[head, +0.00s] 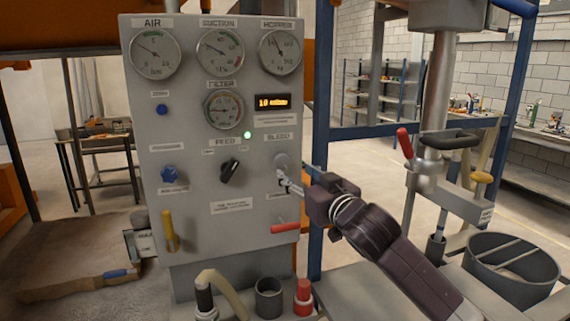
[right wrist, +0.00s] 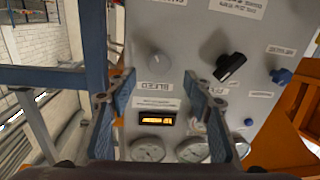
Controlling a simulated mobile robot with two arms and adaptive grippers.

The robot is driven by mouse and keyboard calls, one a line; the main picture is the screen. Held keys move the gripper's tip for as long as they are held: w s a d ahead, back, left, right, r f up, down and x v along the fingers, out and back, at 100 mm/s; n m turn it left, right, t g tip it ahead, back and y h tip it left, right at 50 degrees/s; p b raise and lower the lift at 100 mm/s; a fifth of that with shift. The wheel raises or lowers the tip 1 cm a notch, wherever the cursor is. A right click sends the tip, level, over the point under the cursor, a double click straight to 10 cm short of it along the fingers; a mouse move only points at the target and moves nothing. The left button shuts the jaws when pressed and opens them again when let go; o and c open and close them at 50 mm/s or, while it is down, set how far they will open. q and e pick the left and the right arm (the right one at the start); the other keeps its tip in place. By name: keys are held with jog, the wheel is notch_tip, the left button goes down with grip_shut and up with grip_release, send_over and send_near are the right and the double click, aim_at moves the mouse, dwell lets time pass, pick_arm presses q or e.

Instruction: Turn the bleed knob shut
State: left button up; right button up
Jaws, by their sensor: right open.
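The bleed knob (head: 281,160) is a round grey knob under the BLEED label on the right side of the grey control panel (head: 215,270). In the right wrist view, where the panel appears upside down, the bleed knob (right wrist: 160,62) lies between the lines of the two blue-padded fingers. My right gripper (head: 287,181) is at the panel face, just below and right of the knob in the head view. The right gripper (right wrist: 153,76) is open with nothing between its fingers. Contact with the knob cannot be told. The left gripper is not in view.
A black feed knob (head: 230,171) sits left of the bleed knob. A red-handled lever (head: 286,228) projects below it. Gauges and an amber display (head: 272,103) are above. A blue post (head: 321,150) stands close to the panel's right. A grey bin (head: 510,268) is at the right.

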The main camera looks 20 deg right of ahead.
aim_at(284, 163)
jog(key=w, duration=0.2)
jog(key=w+p, duration=0.1)
jog(key=w, duration=0.2)
jog(key=w+p, duration=0.1)
jog(key=w, duration=0.1)
jog(key=shift+w+a, duration=0.4)
